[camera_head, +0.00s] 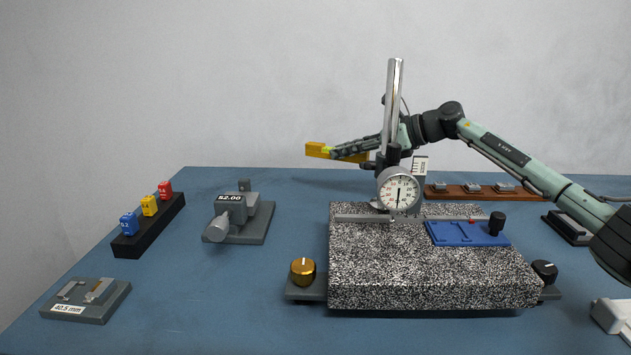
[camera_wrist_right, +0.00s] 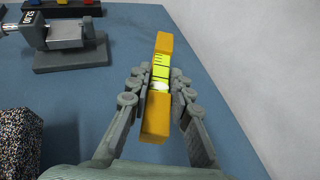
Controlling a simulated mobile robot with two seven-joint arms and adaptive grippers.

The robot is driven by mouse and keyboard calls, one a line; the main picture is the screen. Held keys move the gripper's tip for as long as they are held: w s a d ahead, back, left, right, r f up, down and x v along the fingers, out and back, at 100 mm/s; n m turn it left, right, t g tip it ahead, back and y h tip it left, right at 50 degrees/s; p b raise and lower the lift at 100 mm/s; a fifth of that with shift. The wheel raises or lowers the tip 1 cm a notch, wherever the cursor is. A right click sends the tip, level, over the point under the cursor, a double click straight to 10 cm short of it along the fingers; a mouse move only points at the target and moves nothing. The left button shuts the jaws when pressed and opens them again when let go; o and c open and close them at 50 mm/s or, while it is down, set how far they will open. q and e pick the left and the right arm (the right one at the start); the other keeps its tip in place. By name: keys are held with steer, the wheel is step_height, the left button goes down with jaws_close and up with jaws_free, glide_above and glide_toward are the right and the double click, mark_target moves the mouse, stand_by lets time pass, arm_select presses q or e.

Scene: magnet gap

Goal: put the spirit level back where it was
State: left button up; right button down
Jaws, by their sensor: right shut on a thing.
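The spirit level is a yellow-orange bar with a bright yellow-green vial. In the head view its end (camera_head: 318,149) sticks out to the left of my right gripper (camera_head: 352,150), above the back of the table. In the right wrist view the level (camera_wrist_right: 163,45) runs lengthwise between the two fingers of my right gripper (camera_wrist_right: 157,85). The fingers are shut on its middle, around the vial. The bar is held clear of the blue table. My left gripper is not in view.
A speckled granite plate (camera_head: 420,280) with a dial gauge (camera_head: 399,190) on a tall post stands centre right. A blue tray (camera_head: 468,234) lies on it. A grey micrometer block (camera_head: 240,222) and a black rack (camera_head: 150,228) stand left.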

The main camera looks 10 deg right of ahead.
glide_above(341, 199)
step_height(341, 199, down, 5)
steer(key=shift+f, duration=0.1)
steer(key=shift+f+p, duration=0.35)
steer(key=shift+f, duration=2.05)
steer(key=c, duration=1.4)
jaws_free()
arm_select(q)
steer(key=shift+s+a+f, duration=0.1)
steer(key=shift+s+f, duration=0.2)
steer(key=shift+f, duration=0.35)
arm_select(e)
steer(key=shift+o, duration=0.2)
steer(key=b+v, duration=0.1)
steer(key=v, duration=0.9)
steer(key=shift+s+d+r, duration=0.1)
steer(key=shift+s+d, duration=0.1)
steer(key=shift+d, duration=0.1)
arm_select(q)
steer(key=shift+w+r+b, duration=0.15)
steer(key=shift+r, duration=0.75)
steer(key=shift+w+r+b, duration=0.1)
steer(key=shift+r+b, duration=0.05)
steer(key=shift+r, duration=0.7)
arm_select(e)
steer(key=shift+s+d+r, duration=0.3)
steer(key=shift+s+d, duration=0.05)
steer(key=shift+d, duration=0.05)
